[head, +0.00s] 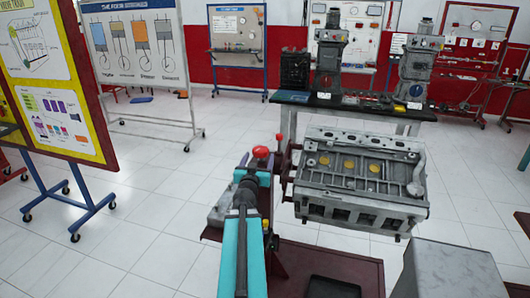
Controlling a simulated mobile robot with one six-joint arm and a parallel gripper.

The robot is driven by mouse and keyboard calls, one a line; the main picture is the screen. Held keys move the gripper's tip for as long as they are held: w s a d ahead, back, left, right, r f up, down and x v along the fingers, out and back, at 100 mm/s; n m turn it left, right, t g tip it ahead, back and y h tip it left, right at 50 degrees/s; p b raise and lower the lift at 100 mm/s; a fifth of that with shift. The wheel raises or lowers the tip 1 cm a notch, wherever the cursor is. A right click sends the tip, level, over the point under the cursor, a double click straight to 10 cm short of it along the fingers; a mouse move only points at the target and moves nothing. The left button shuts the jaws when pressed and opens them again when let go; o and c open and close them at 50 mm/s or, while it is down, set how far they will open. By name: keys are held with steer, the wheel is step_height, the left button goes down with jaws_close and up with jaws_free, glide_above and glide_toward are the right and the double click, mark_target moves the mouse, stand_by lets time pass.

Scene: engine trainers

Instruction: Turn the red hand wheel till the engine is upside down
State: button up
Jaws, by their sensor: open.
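The grey engine (360,182) is mounted on a dark red stand (330,262) right of centre. A broad face with several brass-coloured discs is turned upward, and a side with dark openings faces me. Red round parts of the hand wheel (261,152) show left of the engine, just beyond the end of my arm. My gripper (254,169) is open close to the wheel, between me and it. Much of the wheel is hidden behind the gripper and arm, and I cannot tell whether they touch.
A dark-topped table (360,106) with two grey machines stands behind the engine. A grey box (455,270) is at the lower right. Wheeled display boards, one yellow and red (55,100) and one white (138,45), stand at left. The tiled floor between is clear.

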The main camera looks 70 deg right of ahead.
steer(key=shift+d, duration=0.6)
steer(key=shift+w+d+p, duration=0.2)
steer(key=shift+d+p, duration=0.2)
steer(key=shift+d, duration=0.3)
steer(key=shift+w+d+p, duration=0.2)
steer(key=shift+d+p, duration=0.15)
steer(key=shift+d, duration=0.35)
steer(key=shift+w+d+p, duration=0.2)
steer(key=shift+d+p, duration=0.2)
steer(key=shift+d, duration=0.3)
